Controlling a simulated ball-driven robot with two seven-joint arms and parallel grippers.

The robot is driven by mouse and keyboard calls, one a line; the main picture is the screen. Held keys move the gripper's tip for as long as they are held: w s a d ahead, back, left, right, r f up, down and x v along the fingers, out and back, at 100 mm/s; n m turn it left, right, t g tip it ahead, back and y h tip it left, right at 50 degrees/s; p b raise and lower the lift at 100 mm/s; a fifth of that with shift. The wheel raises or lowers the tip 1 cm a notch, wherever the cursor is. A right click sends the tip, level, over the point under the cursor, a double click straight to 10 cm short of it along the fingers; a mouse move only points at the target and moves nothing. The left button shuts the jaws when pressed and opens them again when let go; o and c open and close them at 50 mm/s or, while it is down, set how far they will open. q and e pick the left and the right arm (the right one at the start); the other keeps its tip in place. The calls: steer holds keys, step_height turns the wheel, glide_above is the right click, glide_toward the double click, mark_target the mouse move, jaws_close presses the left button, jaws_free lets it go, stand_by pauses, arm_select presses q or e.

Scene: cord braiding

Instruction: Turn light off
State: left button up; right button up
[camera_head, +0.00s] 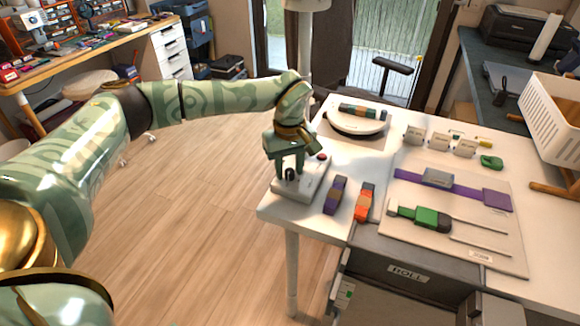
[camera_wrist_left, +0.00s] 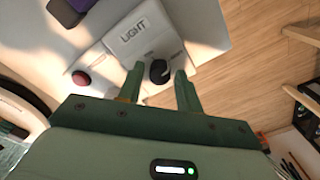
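The light control is a pale grey box (camera_head: 312,186) at the table's near left corner. In the left wrist view its raised plate (camera_wrist_left: 140,35) reads "LIGHT". A black knob or lever (camera_wrist_left: 160,72) stands on it, and it also shows in the head view (camera_head: 290,174). A red button (camera_head: 322,157) is at the far end; the left wrist view shows it too (camera_wrist_left: 82,80). My left gripper (camera_head: 289,168) is over the box from above. Its fingers (camera_wrist_left: 160,84) are apart, one on each side of the black knob, with small gaps visible. My right gripper is not in view.
Purple (camera_head: 335,195) and orange (camera_head: 365,202) cord bundles lie just right of the box. A board (camera_head: 480,220) with straps and a green tool lies further right. A white round stand (camera_head: 355,122) is behind. Open floor is left of the table.

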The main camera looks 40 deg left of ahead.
arm_select(q)
jaws_close()
steer(key=shift+r+n+p, duration=0.25)
steer(key=shift+n+p, duration=0.55)
steer(key=shift+p, duration=0.4)
steer(key=n+p, duration=0.4)
steer(key=shift+p, duration=0.3)
steer(key=n+p, duration=0.4)
steer(key=n, duration=0.1)
steer(key=shift+n, duration=0.4)
steer(key=shift+f+n+p, duration=0.2)
steer(key=shift+n+p, duration=1.05)
steer(key=shift+n, duration=1.05)
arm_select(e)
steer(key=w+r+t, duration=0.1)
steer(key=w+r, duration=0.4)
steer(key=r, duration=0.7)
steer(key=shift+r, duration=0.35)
arm_select(q)
steer(key=shift+o, duration=1.9)
jaws_free()
